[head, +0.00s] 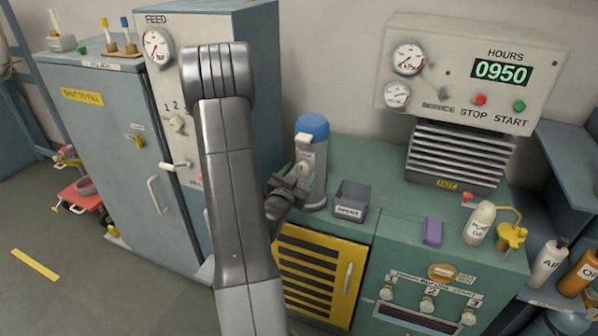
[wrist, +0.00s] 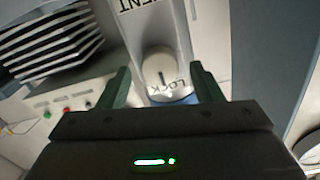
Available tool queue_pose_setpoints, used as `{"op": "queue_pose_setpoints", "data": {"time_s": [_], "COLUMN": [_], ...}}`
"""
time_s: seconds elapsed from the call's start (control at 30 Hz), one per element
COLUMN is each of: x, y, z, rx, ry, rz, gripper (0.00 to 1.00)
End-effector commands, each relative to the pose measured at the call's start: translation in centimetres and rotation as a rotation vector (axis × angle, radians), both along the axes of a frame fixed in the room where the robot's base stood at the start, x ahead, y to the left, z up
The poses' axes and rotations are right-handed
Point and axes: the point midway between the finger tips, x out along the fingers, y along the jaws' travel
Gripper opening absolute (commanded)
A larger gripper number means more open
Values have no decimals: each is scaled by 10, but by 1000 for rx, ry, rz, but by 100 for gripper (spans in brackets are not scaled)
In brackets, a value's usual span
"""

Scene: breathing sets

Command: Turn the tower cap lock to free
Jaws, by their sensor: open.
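The tower (head: 316,185) is an upright grey cylinder with a blue cap (head: 312,127) at the back left of the green bench. In the wrist view its pale round lock knob (wrist: 158,66) has a dark mark near the word LOCK, which appears upside down. Part of the blue cap (wrist: 188,99) shows below it. My gripper (wrist: 160,70) is open, with one green finger on each side of the knob and visible gaps between. In the head view my gripper (head: 289,184) is at the tower's front left, partly hidden behind my arm.
A small grey bin (head: 350,201) stands right of the tower. Farther right are a purple block (head: 432,232), a white bottle (head: 480,223) and a finned unit marked HOT (head: 458,155). A tall blue-grey cabinet (head: 115,140) stands left, behind my arm.

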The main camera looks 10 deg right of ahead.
Motion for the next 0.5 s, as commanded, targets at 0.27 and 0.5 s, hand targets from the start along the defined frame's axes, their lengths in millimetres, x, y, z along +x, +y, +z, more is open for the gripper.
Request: {"op": "queue_pose_setpoints", "data": {"time_s": [0.27, 0.5], "x": [2, 2], "y": [-1, -1], "z": [0, 0], "rx": [0, 0], "ry": [0, 0], "rz": [0, 0], "gripper": [59, 18]}}
